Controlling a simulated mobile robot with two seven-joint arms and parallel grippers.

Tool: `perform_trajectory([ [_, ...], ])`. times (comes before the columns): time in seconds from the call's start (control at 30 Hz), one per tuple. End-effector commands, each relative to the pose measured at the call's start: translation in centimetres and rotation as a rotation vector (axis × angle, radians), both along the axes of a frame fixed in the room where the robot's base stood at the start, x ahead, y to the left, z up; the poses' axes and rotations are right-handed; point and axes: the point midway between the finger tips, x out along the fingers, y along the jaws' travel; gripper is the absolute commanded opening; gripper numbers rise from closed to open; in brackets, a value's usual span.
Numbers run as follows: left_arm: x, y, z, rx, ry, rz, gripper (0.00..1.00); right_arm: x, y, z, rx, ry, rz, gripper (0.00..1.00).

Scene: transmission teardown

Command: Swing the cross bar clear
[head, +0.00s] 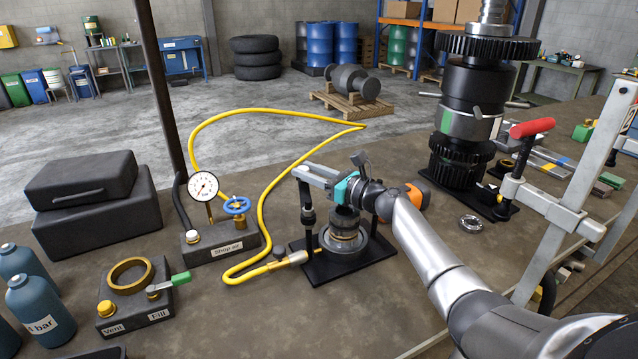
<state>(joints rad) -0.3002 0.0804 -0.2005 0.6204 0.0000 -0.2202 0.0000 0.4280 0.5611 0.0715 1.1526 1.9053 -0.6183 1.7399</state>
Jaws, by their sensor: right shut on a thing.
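The cross bar (316,174) is a short grey metal bar on top of a small black-based fixture (318,266). Its left end sits on a dark upright post (307,208), and it runs to the right above a round dark and brassy part (344,235) seated in a grey ring. My right arm comes in from the lower right. My right gripper (346,188), with a teal patch near it, is shut on the cross bar at its right end. The fingertips are small and partly hidden. My left gripper is not in view.
A yellow hose (262,200) loops left of the fixture to a gauge block (221,243). A tall black gear stack (468,115) and a red-handled clamp (532,128) stand to the right. A loose bearing ring (469,223) lies right of the fixture.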

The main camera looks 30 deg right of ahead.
Motion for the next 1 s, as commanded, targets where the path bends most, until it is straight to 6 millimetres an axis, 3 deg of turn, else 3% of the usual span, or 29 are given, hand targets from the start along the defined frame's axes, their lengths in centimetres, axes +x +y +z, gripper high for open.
perform_trajectory([
  [0.23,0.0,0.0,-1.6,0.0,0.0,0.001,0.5,0.5,0.9,0.0,0.001,-0.002,0.083,0.0],
  [0.77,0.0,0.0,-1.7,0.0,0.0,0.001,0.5,0.6,1.2,0.1,0.001,-0.002,0.107,0.0],
  [0.8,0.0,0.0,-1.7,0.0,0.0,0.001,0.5,0.6,1.2,0.1,0.001,-0.002,0.107,0.38],
  [1.0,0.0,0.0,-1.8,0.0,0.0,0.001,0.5,0.6,1.2,0.1,0.001,-0.002,0.107,0.61],
])
